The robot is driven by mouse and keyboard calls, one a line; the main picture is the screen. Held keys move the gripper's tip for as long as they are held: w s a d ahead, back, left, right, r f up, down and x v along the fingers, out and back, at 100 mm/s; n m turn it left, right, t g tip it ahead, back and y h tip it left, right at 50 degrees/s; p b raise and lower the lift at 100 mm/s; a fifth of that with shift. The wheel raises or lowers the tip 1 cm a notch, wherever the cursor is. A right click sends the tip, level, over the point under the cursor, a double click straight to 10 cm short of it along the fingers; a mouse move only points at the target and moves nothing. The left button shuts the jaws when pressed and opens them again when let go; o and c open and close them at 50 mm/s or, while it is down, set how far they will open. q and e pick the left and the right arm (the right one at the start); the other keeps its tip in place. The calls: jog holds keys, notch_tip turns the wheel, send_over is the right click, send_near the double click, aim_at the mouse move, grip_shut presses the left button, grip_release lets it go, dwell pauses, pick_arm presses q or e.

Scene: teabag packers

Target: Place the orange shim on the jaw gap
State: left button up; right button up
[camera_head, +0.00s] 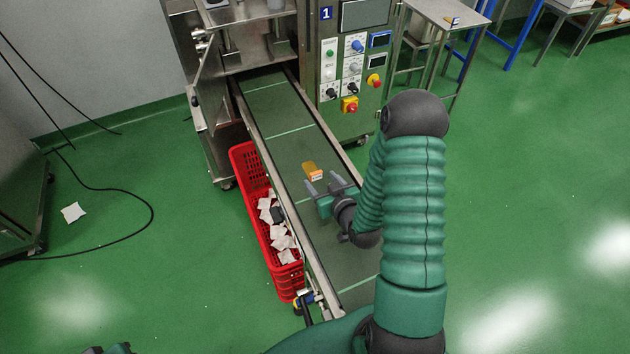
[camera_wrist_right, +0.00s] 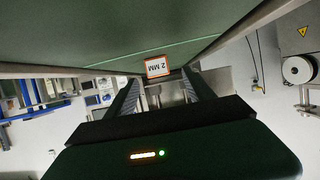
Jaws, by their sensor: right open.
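The orange shim (camera_head: 312,171) lies on the dark green conveyor belt (camera_head: 285,125), its white label towards me. In the right wrist view, the shim (camera_wrist_right: 158,67) shows its "2 MM" label and orange edge between the far ends of my fingers. My right gripper (camera_head: 324,187) is open and empty, low over the belt just short of the shim. In the right wrist view, the right gripper (camera_wrist_right: 160,88) has its two dark fingers apart. A small dark and green piece at the bottom left edge may be my left gripper (camera_head: 107,349). I cannot make out the jaw gap.
A red crate (camera_head: 245,160) with several white teabags stands along the belt's left side. Metal rails (camera_head: 262,150) edge the belt. A machine with a control panel (camera_head: 352,75) stands at the back. A steel side table (camera_head: 448,14) holds a small item. Open green floor lies right.

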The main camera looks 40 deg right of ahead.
aim_at(317, 174)
jog(key=x, duration=0.3)
jog(key=b+x, duration=0.1)
jog(key=x, duration=0.1)
jog(key=shift+w+d, duration=0.3)
jog(key=shift+d, duration=0.1)
jog(key=shift+a+r, duration=0.1)
jog(key=shift+a, duration=0.05)
jog(key=c, duration=0.5)
grip_shut()
